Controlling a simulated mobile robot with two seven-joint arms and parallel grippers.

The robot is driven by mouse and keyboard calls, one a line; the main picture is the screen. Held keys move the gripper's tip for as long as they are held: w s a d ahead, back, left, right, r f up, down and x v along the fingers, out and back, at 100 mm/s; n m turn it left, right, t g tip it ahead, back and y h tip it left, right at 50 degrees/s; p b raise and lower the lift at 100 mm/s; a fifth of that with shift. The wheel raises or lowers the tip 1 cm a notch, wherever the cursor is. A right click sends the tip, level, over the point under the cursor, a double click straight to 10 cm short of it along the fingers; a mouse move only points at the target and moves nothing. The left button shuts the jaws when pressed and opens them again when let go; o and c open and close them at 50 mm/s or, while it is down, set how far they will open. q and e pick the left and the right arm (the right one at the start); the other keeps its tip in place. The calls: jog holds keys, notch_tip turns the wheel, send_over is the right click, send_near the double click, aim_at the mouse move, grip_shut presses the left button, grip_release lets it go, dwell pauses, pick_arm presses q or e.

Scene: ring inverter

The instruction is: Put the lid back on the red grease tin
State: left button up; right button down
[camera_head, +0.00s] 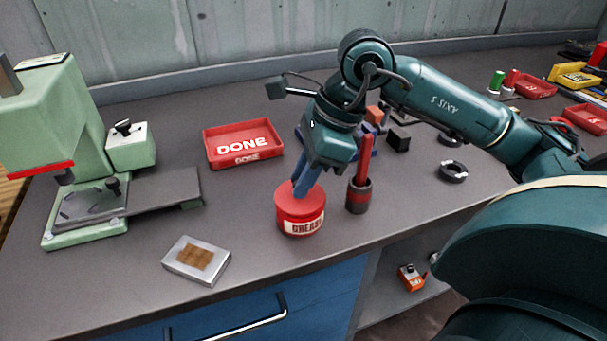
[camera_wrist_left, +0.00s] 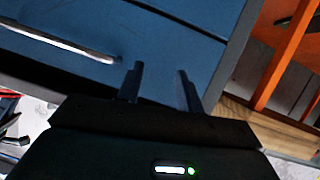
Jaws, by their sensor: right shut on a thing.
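The red grease tin (camera_head: 303,226) stands upright near the front edge of the bench, with a pale label reading GREASE. Its red lid (camera_head: 287,200) is on top of the tin or right at its rim; I cannot tell whether it is fully seated. My right gripper (camera_head: 302,191) points down at the lid from above, its blue fingers shut on the lid. The exact grip point is partly hidden by the fingers. My left gripper (camera_wrist_left: 158,84) shows only in the left wrist view, open and empty in front of blue drawer fronts (camera_wrist_left: 170,40).
A dark cup with a red-handled tool (camera_head: 359,193) stands close right of the tin. A silver box with a brown top (camera_head: 183,272) lies front left. A red DONE tray (camera_head: 215,152) is behind, a green press (camera_head: 50,115) at left. Bare bench lies left of the tin.

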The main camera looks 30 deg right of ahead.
jog(key=shift+f+b, duration=0.2)
jog(key=shift+b, duration=0.25)
dwell(1.1)
dwell(0.4)
jog(key=c, duration=0.7)
grip_release()
jog(key=shift+c, duration=0.2)
jog(key=shift+r+p, duration=2.7)
jog(key=shift+r, duration=0.9)
grip_shut()
